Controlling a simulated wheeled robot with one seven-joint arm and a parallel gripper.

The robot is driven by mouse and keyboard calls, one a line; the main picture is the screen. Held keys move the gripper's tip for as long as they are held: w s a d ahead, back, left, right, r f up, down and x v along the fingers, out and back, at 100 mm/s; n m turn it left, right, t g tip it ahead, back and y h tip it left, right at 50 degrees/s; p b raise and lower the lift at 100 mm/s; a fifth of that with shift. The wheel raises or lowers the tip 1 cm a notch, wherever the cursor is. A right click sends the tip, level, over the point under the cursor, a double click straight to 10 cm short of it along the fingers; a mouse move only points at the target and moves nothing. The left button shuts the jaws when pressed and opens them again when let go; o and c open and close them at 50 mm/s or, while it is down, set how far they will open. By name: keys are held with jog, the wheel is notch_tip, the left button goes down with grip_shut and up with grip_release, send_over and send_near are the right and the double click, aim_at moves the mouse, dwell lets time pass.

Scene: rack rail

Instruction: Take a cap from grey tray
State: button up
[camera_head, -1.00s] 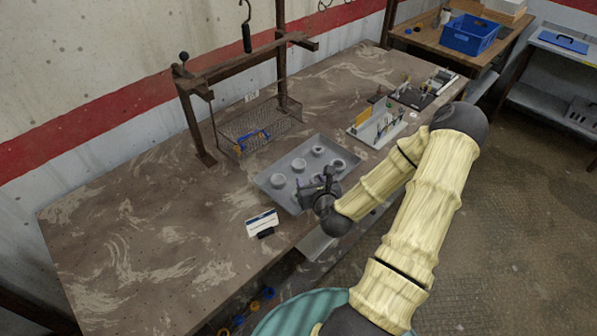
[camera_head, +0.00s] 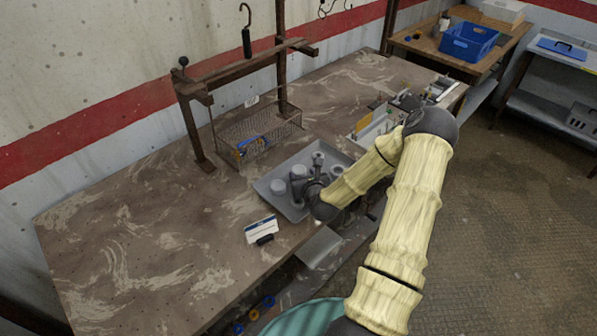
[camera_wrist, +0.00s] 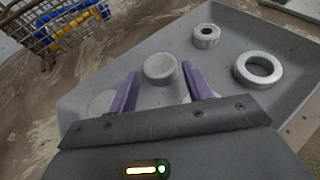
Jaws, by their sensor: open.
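The grey tray (camera_head: 263,186) lies on the bench and holds several grey caps. In the wrist view, a round cap (camera_wrist: 160,67) sits in the tray between the tips of my two purple fingers, or just beyond them. My gripper (camera_wrist: 161,70) is open and holds nothing; I cannot tell whether a finger touches the cap. A small ribbed cap (camera_wrist: 206,36) and a wider ring-shaped cap (camera_wrist: 259,68) lie to the right. Another cap (camera_wrist: 100,102) is partly hidden behind the left finger. In the head view my gripper (camera_head: 303,188) is low over the tray's front part.
A wire basket (camera_head: 258,132) with blue and yellow items stands behind the tray, under a brown frame (camera_head: 245,68). A rack with parts (camera_head: 376,122) is to the right. The bench's left side is clear.

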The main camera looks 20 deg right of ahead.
aim_at(299, 170)
jog(key=shift+p+x, duration=0.8)
jog(key=shift+x, duration=1.85)
jog(key=shift+a+f, duration=0.1)
jog(key=shift+a, duration=0.05)
jog(key=c, duration=0.6)
